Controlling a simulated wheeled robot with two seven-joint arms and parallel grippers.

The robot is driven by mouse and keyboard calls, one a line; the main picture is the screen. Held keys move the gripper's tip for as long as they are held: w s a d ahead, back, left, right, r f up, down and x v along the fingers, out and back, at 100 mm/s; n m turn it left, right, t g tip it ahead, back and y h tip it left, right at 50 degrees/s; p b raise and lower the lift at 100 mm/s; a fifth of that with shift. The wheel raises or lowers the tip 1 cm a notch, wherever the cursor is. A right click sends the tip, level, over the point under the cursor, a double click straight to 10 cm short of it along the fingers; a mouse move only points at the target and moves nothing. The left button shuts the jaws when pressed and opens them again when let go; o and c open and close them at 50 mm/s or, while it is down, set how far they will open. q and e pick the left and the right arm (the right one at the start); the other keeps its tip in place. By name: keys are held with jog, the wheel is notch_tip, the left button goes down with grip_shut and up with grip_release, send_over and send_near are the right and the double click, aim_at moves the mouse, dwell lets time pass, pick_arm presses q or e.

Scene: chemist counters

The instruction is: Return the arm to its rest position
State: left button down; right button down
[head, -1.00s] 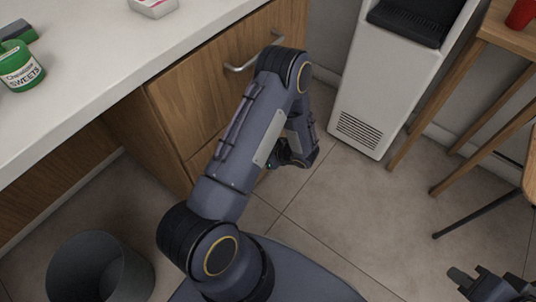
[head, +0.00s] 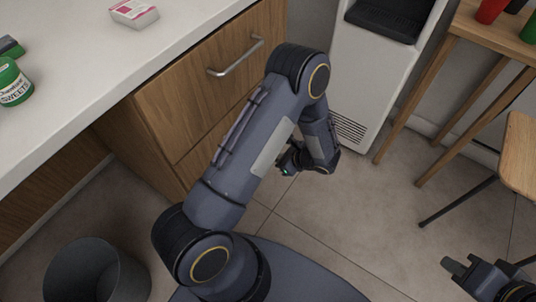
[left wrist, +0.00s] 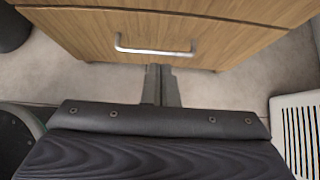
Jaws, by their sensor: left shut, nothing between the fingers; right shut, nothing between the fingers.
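My left arm fills the middle of the head view, bent at the elbow in front of a wooden drawer (head: 195,85). My left gripper (head: 287,161) is partly hidden beyond the arm, above the floor and apart from the drawer. The left wrist view shows its two fingers (left wrist: 160,85) together with nothing between them. They point toward the drawer front, below the metal handle (left wrist: 155,50). My right gripper (head: 455,268) shows at the lower right of the head view, shut and empty over the floor.
The white counter (head: 75,75) holds a green sweets tub (head: 14,88) and a white-pink box (head: 134,13). A dark bin (head: 95,272) stands lower left. A white dispenser (head: 372,68), a wooden table (head: 485,40) and a stool (head: 519,150) stand right. Floor between is clear.

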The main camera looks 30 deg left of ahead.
pick_arm(q)
jog(key=shift+d+r, duration=0.3)
jog(key=shift+d, duration=0.1)
jog(key=s+a+r+n+g+h, duration=0.1)
jog(key=s+a+r+n+h, duration=0.15)
jog(key=s+r+n, duration=0.4)
jog(key=s+a+r+n+g+h, duration=0.1)
jog(key=r+n+h, duration=0.2)
jog(key=r, duration=0.7)
jog(key=s+d+r+n+t+h, duration=0.3)
jog(key=s+r+n+t+h, duration=0.15)
jog(key=s+r, duration=0.2)
jog(key=s+d+r+n+t+h, duration=0.3)
jog(key=s+r+n, duration=0.3)
jog(key=r, duration=0.1)
notch_tip(320, 180, up, 29)
jog(key=p, duration=2.9)
jog(key=shift+s+p, duration=0.15)
jog(key=shift+p, duration=0.15)
jog(key=shift+g, duration=0.25)
